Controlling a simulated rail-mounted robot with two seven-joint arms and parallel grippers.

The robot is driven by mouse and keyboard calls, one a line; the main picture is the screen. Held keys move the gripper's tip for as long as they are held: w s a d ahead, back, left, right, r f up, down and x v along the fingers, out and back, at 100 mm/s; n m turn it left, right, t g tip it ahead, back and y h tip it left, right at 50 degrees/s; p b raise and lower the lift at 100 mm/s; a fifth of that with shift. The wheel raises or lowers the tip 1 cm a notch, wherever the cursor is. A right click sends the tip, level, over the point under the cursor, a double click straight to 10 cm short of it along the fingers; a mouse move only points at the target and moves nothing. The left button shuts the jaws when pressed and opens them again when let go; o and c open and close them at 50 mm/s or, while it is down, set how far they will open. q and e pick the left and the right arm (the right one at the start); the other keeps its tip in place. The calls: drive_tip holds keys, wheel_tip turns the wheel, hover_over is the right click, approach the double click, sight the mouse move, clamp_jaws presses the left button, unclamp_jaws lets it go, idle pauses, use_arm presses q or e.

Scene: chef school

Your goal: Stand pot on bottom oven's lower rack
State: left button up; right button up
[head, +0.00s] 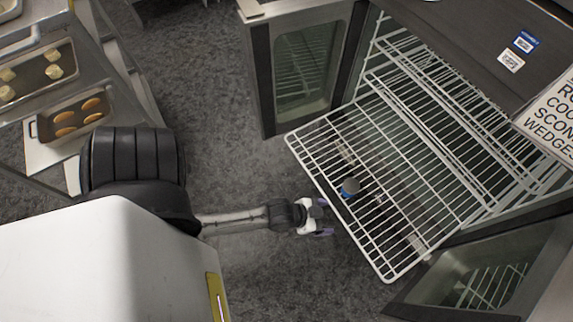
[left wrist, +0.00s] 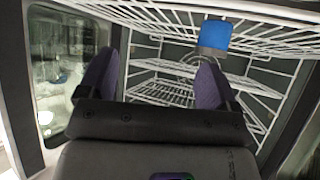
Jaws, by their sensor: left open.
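My left gripper (head: 325,217) is open and empty. In the head view it is just left of the front edge of a pulled-out wire rack (head: 400,262). In the left wrist view its two purple fingers (left wrist: 155,80) stand apart and face the oven's inside, with a wire rack (left wrist: 140,12) above and lower racks (left wrist: 165,92) behind. A small blue thing (head: 350,187) shows through the bars in the head view, and a blue piece (left wrist: 215,35) shows in the left wrist view; I cannot tell what it is. No pot is clearly recognisable. My right gripper is out of view.
The oven's glass doors stand open on both sides, one at the upper left (head: 300,70) and one at the lower right (head: 480,275). A trolley at the left holds trays of baked pieces (head: 70,118). Open grey floor (head: 200,60) lies between.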

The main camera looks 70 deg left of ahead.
use_arm(q)
drive_tip(key=s+r+g+y, duration=0.1)
drive_tip(key=s+r+g, duration=0.6)
drive_tip(key=s, duration=0.5)
drive_tip(key=shift+r+y, duration=0.4)
drive_tip(key=shift+r, duration=0.4)
drive_tip(key=shift+a, duration=0.15)
